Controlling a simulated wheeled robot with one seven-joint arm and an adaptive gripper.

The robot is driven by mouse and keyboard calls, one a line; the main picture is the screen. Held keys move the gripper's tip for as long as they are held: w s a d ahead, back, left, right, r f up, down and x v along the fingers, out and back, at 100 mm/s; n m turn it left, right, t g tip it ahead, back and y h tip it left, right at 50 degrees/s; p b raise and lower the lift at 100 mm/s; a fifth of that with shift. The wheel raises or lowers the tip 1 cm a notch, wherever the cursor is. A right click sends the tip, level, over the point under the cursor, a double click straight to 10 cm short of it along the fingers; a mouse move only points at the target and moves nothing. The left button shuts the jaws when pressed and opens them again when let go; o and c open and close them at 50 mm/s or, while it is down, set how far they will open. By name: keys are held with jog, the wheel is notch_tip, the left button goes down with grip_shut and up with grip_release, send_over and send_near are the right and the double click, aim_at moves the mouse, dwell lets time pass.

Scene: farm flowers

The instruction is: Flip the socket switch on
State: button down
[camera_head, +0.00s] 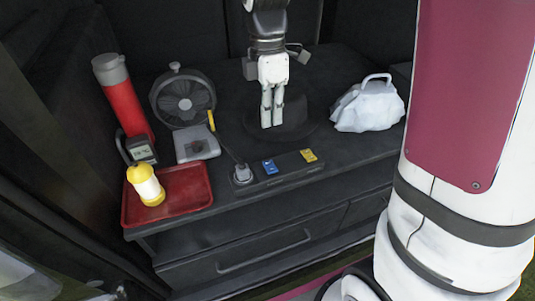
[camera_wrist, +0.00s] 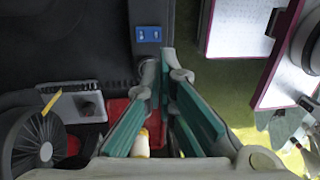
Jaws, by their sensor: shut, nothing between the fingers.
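The dark socket strip (camera_head: 287,173) runs along the front edge of the dark counter. It carries a blue switch (camera_head: 269,166) in the middle and a yellow switch (camera_head: 309,155) to its right, with a grey plug (camera_head: 243,174) at its left end. In the wrist view the blue switch (camera_wrist: 148,34) lies just beyond and slightly left of my fingertips. My gripper (camera_head: 272,124) is shut and empty, fingers pointing down, above the counter behind the strip in the head view. Its fingers (camera_wrist: 167,62) hide part of the strip in the wrist view. I cannot tell which way the switches are set.
A red tray (camera_head: 205,190) with a yellow-and-white lantern (camera_head: 147,186) stands at the left. Behind it are a grey meter (camera_head: 141,149), a red flask (camera_head: 124,97), a fan (camera_head: 184,99) and a grey scale (camera_head: 196,145). A white bag (camera_head: 368,106) sits at the right.

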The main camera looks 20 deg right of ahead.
aim_at(273, 171)
jog(key=shift+f, duration=0.1)
jog(key=f+b, duration=0.1)
jog(key=f, duration=0.3)
jog(key=s+f+b, duration=0.1)
jog(key=f, duration=0.4)
jog(key=f+b, duration=0.1)
jog(key=f, duration=0.3)
jog(key=shift+s+f+b, duration=0.35)
jog(key=shift+b, duration=0.05)
jog(key=shift+s+f, duration=0.15)
jog(key=shift+f, duration=0.2)
jog(key=shift+r, duration=0.1)
jog(key=shift+w+r+p, duration=0.25)
jog(key=shift+w+p, duration=0.05)
jog(key=shift+w, duration=0.45)
